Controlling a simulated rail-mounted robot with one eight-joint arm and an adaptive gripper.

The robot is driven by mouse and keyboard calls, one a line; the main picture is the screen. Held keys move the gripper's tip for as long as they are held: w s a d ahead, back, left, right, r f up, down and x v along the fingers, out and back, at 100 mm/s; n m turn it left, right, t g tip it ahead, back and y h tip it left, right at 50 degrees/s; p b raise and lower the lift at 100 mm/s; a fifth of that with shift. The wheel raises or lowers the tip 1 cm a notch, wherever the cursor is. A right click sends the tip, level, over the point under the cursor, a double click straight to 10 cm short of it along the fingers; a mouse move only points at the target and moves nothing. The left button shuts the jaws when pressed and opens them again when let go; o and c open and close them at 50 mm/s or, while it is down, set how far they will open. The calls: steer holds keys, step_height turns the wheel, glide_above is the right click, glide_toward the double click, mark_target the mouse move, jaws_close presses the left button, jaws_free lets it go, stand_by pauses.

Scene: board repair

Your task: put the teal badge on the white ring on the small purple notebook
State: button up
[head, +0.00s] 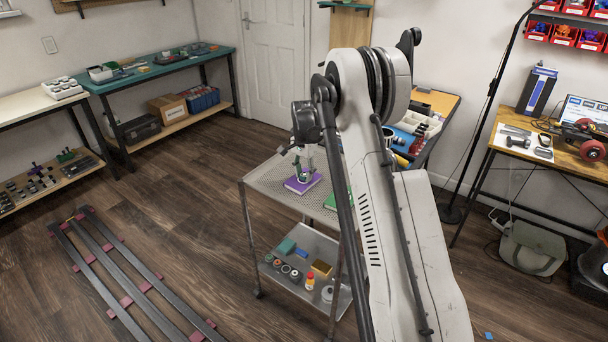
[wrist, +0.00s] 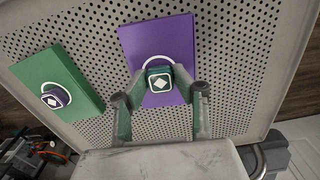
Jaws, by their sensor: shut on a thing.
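The small purple notebook (wrist: 183,48) lies on the perforated top of a cart; it also shows in the head view (head: 302,186). A white ring (wrist: 157,61) is marked on its cover. The teal badge (wrist: 160,79), with a white diamond on it, is between the fingertips of my gripper (wrist: 160,84), which is shut on it. In the wrist view the badge overlaps the lower part of the ring. I cannot tell whether it touches the cover. In the head view my gripper (head: 308,172) is over the notebook, partly hidden by my arm.
A green notebook (wrist: 65,75) with a purple badge (wrist: 55,98) on it lies left of the purple one in the wrist view. The cart top (wrist: 222,30) is bare around both. The cart's lower shelf (head: 285,262) holds small items.

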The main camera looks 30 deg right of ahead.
steer(key=shift+f, duration=0.1)
steer(key=o, duration=0.7)
